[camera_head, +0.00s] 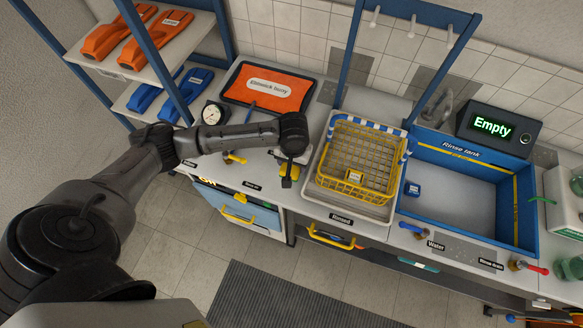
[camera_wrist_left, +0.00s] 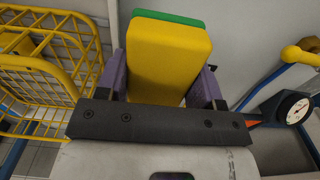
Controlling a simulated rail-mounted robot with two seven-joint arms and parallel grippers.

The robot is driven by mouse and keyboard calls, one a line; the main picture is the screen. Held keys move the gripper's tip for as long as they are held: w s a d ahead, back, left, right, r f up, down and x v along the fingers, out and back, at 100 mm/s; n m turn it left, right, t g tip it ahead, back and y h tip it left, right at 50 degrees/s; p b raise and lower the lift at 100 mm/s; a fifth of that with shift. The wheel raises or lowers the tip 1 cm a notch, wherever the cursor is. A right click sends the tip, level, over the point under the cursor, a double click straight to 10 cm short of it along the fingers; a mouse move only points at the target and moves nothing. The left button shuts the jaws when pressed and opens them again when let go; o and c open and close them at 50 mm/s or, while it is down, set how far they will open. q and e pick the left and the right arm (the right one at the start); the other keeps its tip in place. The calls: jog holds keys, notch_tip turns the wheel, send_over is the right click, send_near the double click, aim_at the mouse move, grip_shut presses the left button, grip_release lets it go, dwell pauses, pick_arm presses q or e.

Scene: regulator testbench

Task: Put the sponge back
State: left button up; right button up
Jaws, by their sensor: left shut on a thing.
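The sponge (camera_wrist_left: 170,55) is a yellow block with a green layer along its far edge. It fills the space between the two purple-grey fingers of my left gripper (camera_wrist_left: 160,78) in the left wrist view. My left gripper (camera_head: 289,172) is shut on the sponge, over the counter between the gauge and the yellow wire basket. In the head view the arm and gripper mostly hide the sponge. My right gripper is in neither view.
The yellow wire basket (camera_head: 356,150) stands right of my gripper, with the blue rinse tank (camera_head: 455,185) beyond it. A display (camera_head: 493,125) reads "Empty". A pressure gauge (camera_head: 214,113) and an orange mat (camera_head: 268,87) are behind the arm. Shelves stand left.

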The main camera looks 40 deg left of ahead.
aim_at(293, 169)
pick_arm(q)
jog(key=shift+f, duration=2.45)
jog(key=shift+f, duration=0.1)
jog(key=o, duration=0.6)
